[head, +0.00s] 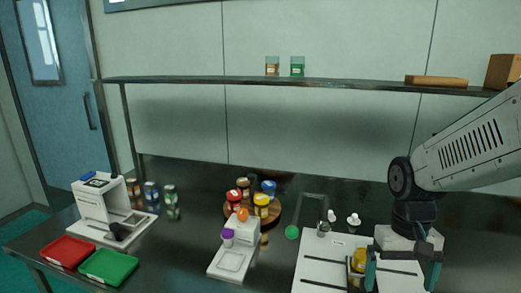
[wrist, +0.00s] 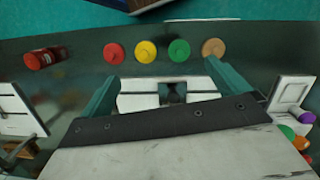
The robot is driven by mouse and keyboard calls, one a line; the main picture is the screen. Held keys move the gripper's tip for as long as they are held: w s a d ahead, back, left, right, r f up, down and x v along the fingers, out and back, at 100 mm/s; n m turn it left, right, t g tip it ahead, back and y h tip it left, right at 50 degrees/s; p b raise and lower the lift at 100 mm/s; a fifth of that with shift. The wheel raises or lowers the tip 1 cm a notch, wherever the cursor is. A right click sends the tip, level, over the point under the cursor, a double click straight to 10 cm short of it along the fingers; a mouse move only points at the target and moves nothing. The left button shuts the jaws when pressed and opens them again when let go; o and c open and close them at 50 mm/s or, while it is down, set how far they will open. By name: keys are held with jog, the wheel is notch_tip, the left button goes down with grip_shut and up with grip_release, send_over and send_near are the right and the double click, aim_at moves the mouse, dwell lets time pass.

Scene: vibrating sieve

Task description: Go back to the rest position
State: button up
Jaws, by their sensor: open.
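My gripper (head: 403,280) is at the right of the head view, above a white device with dark slots (head: 325,262). Its two fingers are wide apart. A yellow-topped jar (head: 359,261) shows beside the left finger; I cannot tell whether they touch. In the wrist view the open fingers (wrist: 163,72) have nothing held between them. A white part with a dark centre (wrist: 138,100) shows beyond the gap. My arm and gripper hide part of the white device.
Red (wrist: 114,53), yellow (wrist: 145,51), green (wrist: 179,50) and tan (wrist: 213,48) round tops stand in a row. A round rack of jars (head: 272,214), a white scale-like device (head: 232,261), red (head: 67,252) and green (head: 108,266) trays are left. A shelf (head: 340,83) spans above.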

jog(key=s+a+r+n+t, duration=0.1)
jog(key=s+r+t, duration=0.2)
jog(key=s+r, duration=0.7)
jog(key=shift+s+a, duration=0.15)
jog(key=shift+s, duration=1)
dwell(0.9)
